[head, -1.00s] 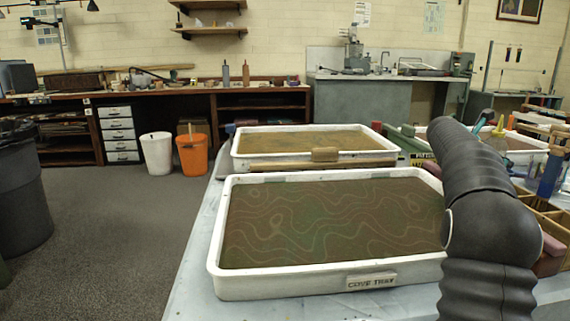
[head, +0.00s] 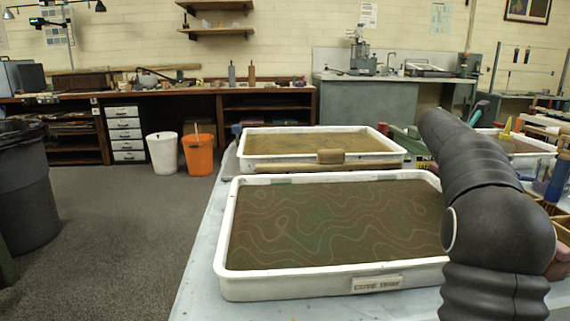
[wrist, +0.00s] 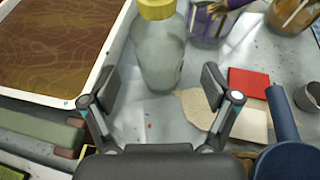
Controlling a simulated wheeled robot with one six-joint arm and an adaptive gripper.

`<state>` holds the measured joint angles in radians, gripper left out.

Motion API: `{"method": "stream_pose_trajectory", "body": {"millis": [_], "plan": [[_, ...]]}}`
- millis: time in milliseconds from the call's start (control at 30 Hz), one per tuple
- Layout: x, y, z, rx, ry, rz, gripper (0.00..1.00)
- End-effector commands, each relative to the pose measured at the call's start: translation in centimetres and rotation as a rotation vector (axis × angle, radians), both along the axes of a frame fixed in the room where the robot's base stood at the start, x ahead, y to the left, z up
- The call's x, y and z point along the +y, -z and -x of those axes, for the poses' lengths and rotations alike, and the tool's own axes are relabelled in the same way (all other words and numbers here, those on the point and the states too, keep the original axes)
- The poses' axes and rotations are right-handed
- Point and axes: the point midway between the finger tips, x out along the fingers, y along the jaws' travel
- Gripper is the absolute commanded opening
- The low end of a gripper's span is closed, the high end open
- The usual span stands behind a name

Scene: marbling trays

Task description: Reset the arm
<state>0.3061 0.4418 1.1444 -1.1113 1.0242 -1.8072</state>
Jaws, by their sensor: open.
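My gripper (wrist: 158,92) shows in the wrist view with its two fingers spread apart and nothing between them. A clear bottle with a yellow cap (wrist: 157,55) stands on the table just beyond the fingertips, apart from them. In the head view my dark arm reaches over the right side of the table, and the gripper itself is hidden there. A white tray labelled "COVE TRAY" (head: 319,284) lies in front, filled with a dark bath with wavy pale lines.
A second white tray (head: 270,167) lies behind the first. In the wrist view a red block (wrist: 249,82), a tan scrap (wrist: 196,108), a blue handled tool (wrist: 282,115) and jars (wrist: 212,25) crowd the right.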

Motion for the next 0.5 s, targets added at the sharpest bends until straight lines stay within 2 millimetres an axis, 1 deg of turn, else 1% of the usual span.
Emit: {"method": "stream_pose_trajectory", "body": {"millis": [33,367,400,500], "plan": [[-0.9,0.5,-0.2,0.001,0.003,-0.001,0.87],[-5.9,2.8,-1.6,0.001,0.003,-0.001,0.87],[-5.6,1.6,-1.6,-0.004,0.001,0.001,0.87],[-5.5,-0.4,-1.6,-0.004,0.0,0.002,0.87]]}}
